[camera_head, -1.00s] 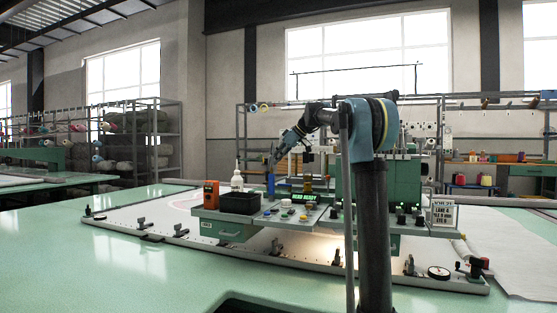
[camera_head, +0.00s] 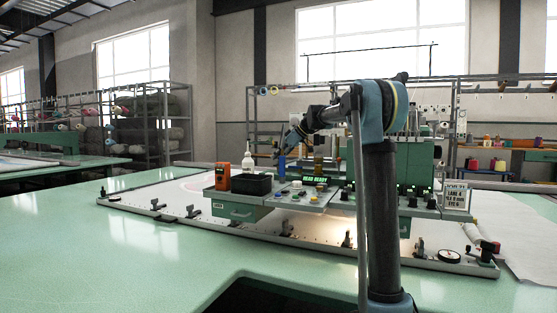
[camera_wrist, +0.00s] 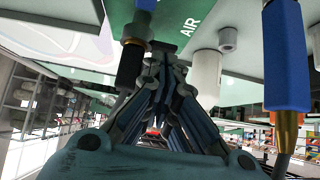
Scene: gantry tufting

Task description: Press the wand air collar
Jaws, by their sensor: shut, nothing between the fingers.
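My gripper (camera_wrist: 163,55) is shut and empty in the wrist view, its fingertips close to a green plate marked AIR (camera_wrist: 188,25). Left of the fingertips is a black fitting (camera_wrist: 130,65) with a brass ring and a blue upper part. At the right is a blue wand body (camera_wrist: 288,60) with a brass-coloured end. I cannot tell which part is the air collar, or whether the fingertips touch anything. In the head view my gripper (camera_head: 284,147) is small and dark, above a blue upright part (camera_head: 282,166) on the console (camera_head: 225,198).
A white cylinder (camera_wrist: 207,73) stands right of my fingertips. The console also carries an orange box (camera_head: 223,176), a black bin (camera_head: 252,184), a white bottle (camera_head: 248,166) and a HEAD READY display (camera_head: 316,181). The green table (camera_head: 120,250) is clear at front left.

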